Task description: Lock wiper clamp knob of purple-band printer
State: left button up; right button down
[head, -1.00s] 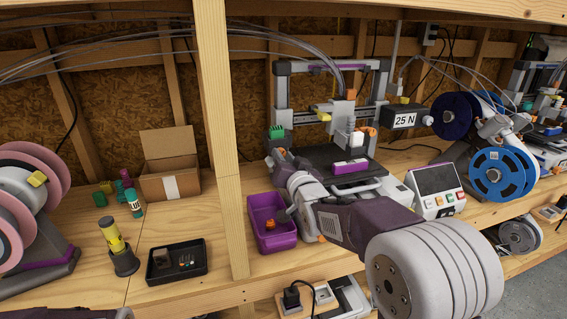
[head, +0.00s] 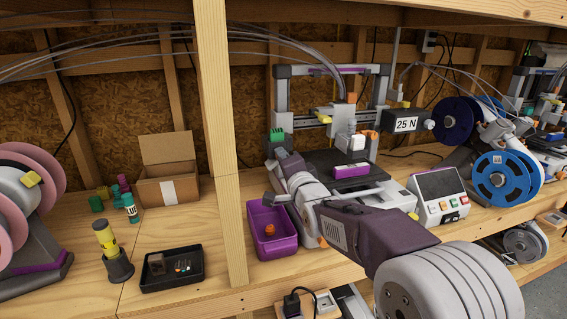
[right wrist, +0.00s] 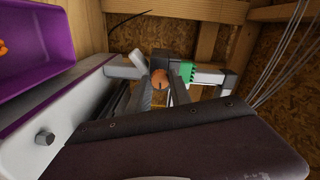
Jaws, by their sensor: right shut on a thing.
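The purple-band printer (head: 331,70) stands at the back centre, with a purple strip on its top bar. A small round orange-brown knob (right wrist: 159,78) shows in the right wrist view at the printer's side, close to a green block (right wrist: 187,72). The green block also shows in the head view (head: 276,135). My right gripper (right wrist: 161,87) is shut on the knob, with one finger on either side of it. In the head view my own wrist and forearm hide the knob and fingertips. My left gripper is out of view.
A purple bin (head: 262,246) with an orange piece in it stands just left of my right arm. A wooden post (head: 222,150) rises left of it. A control panel (head: 437,190) is to the right. A black tray (head: 160,284) lies at the left.

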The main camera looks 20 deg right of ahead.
jog(key=shift+m, duration=0.6)
jog(key=c, duration=1.2)
grip_release()
jog(key=shift+o, duration=0.2)
jog(key=s, duration=0.9)
jog(key=shift+d, duration=0.2)
